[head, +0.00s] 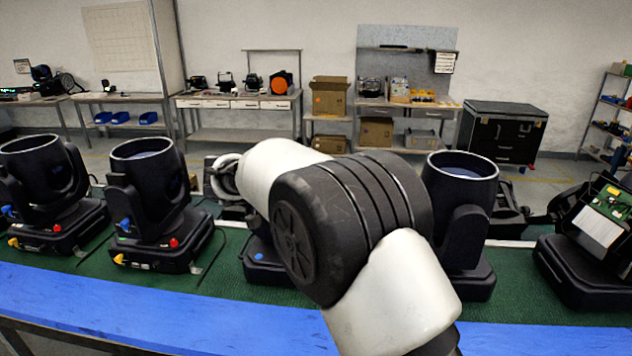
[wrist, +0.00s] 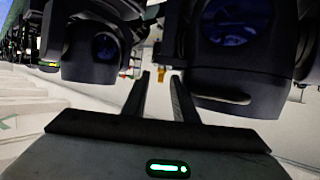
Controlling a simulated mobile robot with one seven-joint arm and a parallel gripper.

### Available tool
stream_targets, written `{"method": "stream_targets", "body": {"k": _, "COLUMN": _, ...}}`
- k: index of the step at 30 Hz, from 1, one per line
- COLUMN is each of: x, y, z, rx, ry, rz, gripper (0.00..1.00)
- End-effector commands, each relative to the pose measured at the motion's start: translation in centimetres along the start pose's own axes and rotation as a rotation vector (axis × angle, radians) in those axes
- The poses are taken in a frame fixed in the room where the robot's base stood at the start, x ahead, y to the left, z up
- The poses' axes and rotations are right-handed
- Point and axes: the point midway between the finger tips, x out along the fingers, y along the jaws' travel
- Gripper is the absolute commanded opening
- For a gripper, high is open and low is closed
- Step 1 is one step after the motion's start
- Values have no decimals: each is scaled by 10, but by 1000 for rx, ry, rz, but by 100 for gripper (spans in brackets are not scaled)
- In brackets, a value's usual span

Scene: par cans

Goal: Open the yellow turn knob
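In the head view, a yellow turn knob (head: 118,258) shows low on the base of the second lamp (head: 148,195) from the left. Another yellow knob (head: 13,242) is on the base of the far-left lamp (head: 48,190). In the wrist view, my gripper (wrist: 160,76) is open, with its two dark fingers apart. A small yellow piece (wrist: 161,74) appears in the gap between the fingertips, by the dark lamp body (wrist: 240,85). I cannot tell whether it lies between the fingers or beyond them. My arm hides the middle lamp and my gripper in the head view.
The lamps stand on a green bench top (head: 95,262) with a blue front edge (head: 150,320). A lamp (head: 460,215) stands right of my arm, and an opened unit (head: 595,235) is at the far right. Red (head: 174,243) and blue (head: 125,224) knobs sit near the yellow one.

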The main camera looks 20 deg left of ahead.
Motion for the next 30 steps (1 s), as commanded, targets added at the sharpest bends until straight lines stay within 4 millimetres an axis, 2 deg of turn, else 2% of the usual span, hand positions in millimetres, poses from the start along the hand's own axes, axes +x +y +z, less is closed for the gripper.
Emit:
{"method": "stream_targets", "body": {"k": 5, "x": -4, "y": -1, "z": -1, "rx": 1, "ry": 1, "rz": -3, "gripper": 26}}
{"method": "stream_targets", "body": {"k": 8, "x": -13, "y": -1, "z": -1, "rx": 2, "ry": 1, "rz": -4, "gripper": 26}}
{"method": "stream_targets", "body": {"k": 11, "x": -32, "y": -2, "z": -1, "rx": 3, "ry": 1, "rz": -6, "gripper": 26}}
{"method": "stream_targets", "body": {"k": 24, "x": -136, "y": -2, "z": 0, "rx": 1, "ry": 0, "rz": -5, "gripper": 26}}
{"method": "stream_targets", "body": {"k": 30, "x": -165, "y": -1, "z": 0, "rx": 1, "ry": 0, "rz": -2, "gripper": 26}}
